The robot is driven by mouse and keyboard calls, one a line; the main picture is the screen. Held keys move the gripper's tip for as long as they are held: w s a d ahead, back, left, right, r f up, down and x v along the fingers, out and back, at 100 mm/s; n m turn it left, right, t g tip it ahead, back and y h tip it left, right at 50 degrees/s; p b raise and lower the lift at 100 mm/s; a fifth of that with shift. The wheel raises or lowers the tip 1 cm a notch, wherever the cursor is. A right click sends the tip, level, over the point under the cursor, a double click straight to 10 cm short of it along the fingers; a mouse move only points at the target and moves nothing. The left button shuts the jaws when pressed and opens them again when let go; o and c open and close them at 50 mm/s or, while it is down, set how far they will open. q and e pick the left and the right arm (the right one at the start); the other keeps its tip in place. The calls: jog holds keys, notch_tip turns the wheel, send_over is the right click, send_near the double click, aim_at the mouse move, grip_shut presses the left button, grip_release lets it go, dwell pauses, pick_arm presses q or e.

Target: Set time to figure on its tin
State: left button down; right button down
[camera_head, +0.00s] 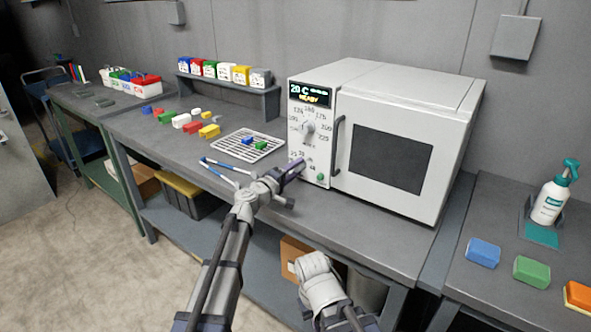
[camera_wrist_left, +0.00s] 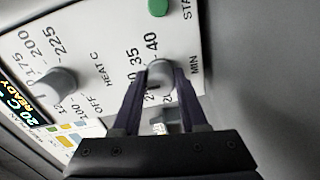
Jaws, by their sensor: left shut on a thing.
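The white oven (camera_head: 365,80) stands on the bench with a display reading 20 C (camera_head: 311,93). Its heat dial (camera_head: 308,128) is above the time dial; the heat dial also shows in the left wrist view (camera_wrist_left: 55,82). My left gripper (camera_wrist_left: 160,82) has its dark fingers shut around the time dial (camera_wrist_left: 158,70), near the printed 35, 40 and MIN. The fingers partly cover the dial and I cannot read its setting. In the head view the left gripper (camera_head: 296,166) is against the oven panel. Several coloured tins (camera_head: 225,71) stand on a shelf; their figures are too small to read.
A green start button (camera_head: 320,177) is below the time dial. A wire rack (camera_head: 268,153) with small blue and green blocks lies left of the oven. Several coloured blocks (camera_head: 182,120) lie farther left. A spray bottle (camera_head: 550,195) stands at right. My right arm hangs low in front.

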pick_arm(q)
jog(key=shift+c, duration=2.2)
grip_release()
jog(key=shift+s, duration=0.1)
jog(key=v, duration=0.7)
jog(key=shift+s+a, duration=0.25)
jog(key=shift+s, duration=0.05)
jog(key=shift+f, duration=0.1)
